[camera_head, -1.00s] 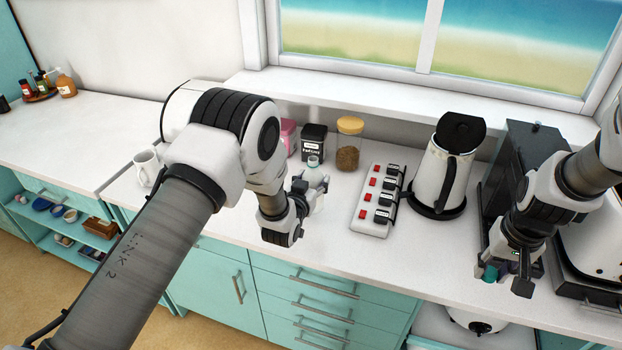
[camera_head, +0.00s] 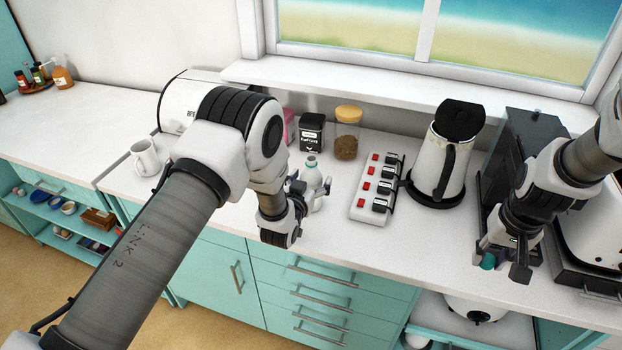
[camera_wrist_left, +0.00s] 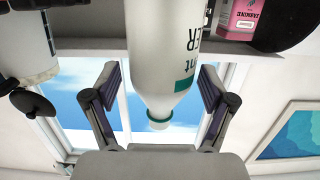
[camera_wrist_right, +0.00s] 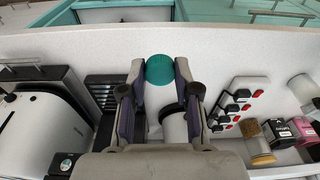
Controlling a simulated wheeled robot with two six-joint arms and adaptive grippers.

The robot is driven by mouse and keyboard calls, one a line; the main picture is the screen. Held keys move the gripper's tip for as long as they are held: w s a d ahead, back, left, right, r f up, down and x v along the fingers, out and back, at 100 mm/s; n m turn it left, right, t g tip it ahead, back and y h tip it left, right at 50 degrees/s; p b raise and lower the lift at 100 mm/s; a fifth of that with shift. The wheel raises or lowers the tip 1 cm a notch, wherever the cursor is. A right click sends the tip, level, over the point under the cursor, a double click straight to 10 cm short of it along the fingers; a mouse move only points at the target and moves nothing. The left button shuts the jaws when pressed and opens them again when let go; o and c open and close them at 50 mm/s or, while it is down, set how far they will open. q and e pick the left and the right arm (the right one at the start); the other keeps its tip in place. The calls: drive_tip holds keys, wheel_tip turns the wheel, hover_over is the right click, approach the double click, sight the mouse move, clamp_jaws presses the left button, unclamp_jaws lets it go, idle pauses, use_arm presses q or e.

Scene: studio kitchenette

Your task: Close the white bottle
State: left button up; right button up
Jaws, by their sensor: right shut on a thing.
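The white bottle (camera_head: 314,196) stands on the counter behind my left gripper, its pale green-rimmed neck upright and uncapped. My right gripper (camera_head: 499,265) is shut on a teal cap (camera_head: 487,262), held over the counter's front right, away from the bottle. The cap (camera_wrist_right: 160,69) sits between the fingertips in the right wrist view.
A power strip (camera_head: 376,187) with red switches and a kettle (camera_head: 446,165) stand right of the bottle. Behind it are a black tin (camera_head: 311,133) and a yellow-lidded jar (camera_head: 347,132). A white mug (camera_head: 145,158) stands left. A dark appliance (camera_head: 530,140) is behind my right gripper.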

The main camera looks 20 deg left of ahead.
use_arm(q)
drive_tip(key=shift+w+a+f, duration=0.1)
drive_tip(key=shift+w+f, duration=0.15)
use_arm(e)
drive_tip(key=shift+w+f, duration=0.2)
drive_tip(key=shift+w, duration=0.1)
use_arm(q)
drive_tip(key=shift+s+b, duration=0.3)
drive_tip(key=shift+s, duration=0.05)
use_arm(e)
drive_tip(key=shift+f, duration=0.2)
wheel_tip(320, 180, down, 4)
drive_tip(key=b, duration=0.3)
drive_tip(key=shift+s+r+b, duration=0.1)
drive_tip(key=shift+r+b, duration=0.1)
drive_tip(key=shift+b, duration=0.15)
use_arm(q)
drive_tip(key=s+r, duration=0.2)
drive_tip(key=s, duration=0.9)
drive_tip(key=shift+s+a, duration=0.15)
